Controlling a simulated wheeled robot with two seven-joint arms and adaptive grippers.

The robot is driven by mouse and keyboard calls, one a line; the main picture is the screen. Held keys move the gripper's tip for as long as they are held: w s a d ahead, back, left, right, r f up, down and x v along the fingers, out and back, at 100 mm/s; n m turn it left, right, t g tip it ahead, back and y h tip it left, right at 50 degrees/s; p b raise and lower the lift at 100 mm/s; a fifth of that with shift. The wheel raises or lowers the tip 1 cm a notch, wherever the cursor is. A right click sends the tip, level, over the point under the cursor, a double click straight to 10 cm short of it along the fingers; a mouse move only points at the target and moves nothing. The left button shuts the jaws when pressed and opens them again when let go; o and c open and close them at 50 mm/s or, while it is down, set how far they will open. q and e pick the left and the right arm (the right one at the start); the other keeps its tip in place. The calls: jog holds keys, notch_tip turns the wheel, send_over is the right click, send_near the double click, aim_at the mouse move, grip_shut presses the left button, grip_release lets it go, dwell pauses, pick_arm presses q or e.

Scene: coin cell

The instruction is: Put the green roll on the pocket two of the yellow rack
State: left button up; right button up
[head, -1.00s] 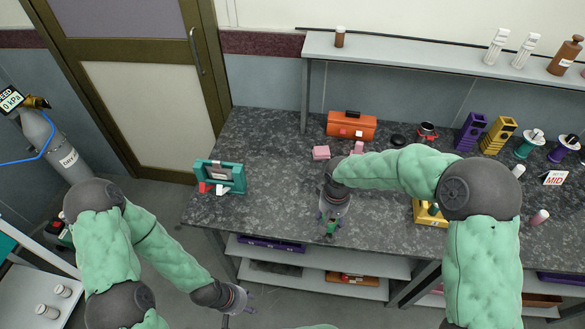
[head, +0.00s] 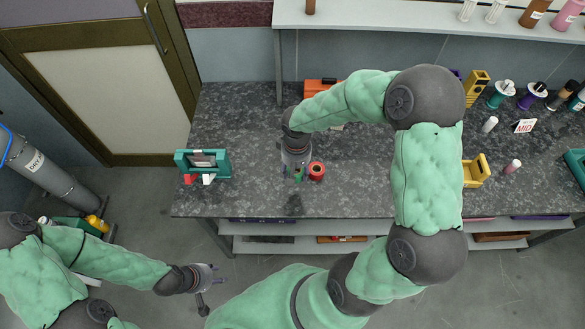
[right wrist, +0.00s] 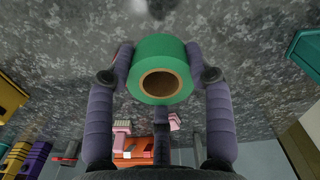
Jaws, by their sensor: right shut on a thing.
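The green roll (right wrist: 160,68), with a brown core, is between the fingers of my right gripper (right wrist: 160,72), which is shut on it. In the head view the right gripper (head: 297,172) points down over the dark bench, and only a little of the green roll (head: 298,176) shows. A low yellow rack (head: 475,171) stands to the right, beyond my right arm and apart from the roll; its pockets are not clear. A tall yellow holder (head: 476,88) stands farther back. My left gripper (head: 214,277) is open and empty, off the bench's front.
A red roll (head: 317,171) stands just right of the right gripper. A teal box (head: 203,163) is at the bench's left end. An orange toolbox (head: 320,91) is behind, partly hidden. Spools, bottles and a MID sign (head: 524,126) are at the right.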

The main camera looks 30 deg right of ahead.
jog(key=w+d+f, duration=0.1)
jog(key=f, duration=0.1)
jog(key=w+d+f+b, duration=0.1)
jog(key=w+f, duration=0.1)
jog(key=w+d+f, duration=0.1)
jog(key=w+f, duration=0.1)
jog(key=shift+w+b, duration=0.25)
jog(key=shift+b, duration=0.05)
jog(key=shift+w+d+f, duration=0.1)
jog(key=shift+w+f, duration=0.1)
jog(key=shift+f, duration=0.2)
jog(key=shift+f+b, duration=0.45)
jog(key=shift+f, duration=1)
jog(key=shift+f, duration=0.15)
jog(key=o, duration=1.3)
jog(key=shift+c, duration=0.2)
